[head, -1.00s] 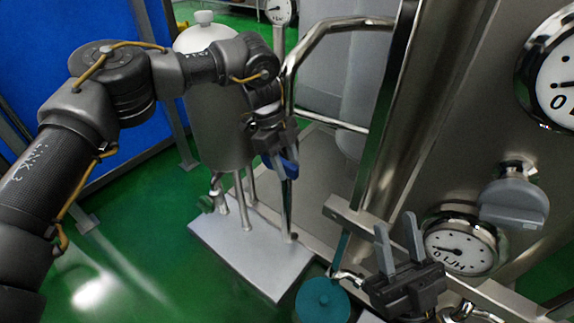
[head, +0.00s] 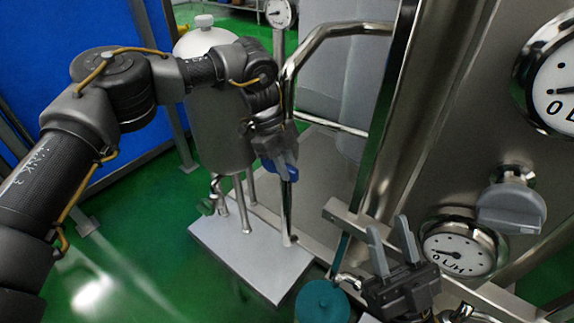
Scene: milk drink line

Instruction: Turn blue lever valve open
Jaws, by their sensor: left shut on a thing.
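The blue lever valve (head: 269,166) shows as a small blue piece by a vertical steel pipe, beside the white-topped tank. My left gripper (head: 283,166) is shut on the blue lever, and its fingers and wrist hide most of it. My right gripper (head: 389,241) is at the lower right in front of the steel panel. Its two grey fingers point up, stand apart and hold nothing.
A round steel tank (head: 216,115) stands on a grey base plate (head: 245,262). A curved steel handrail (head: 302,50) rises behind my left gripper. A grey knob (head: 511,208), gauges (head: 462,246) and a teal round cap (head: 322,301) are near my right gripper.

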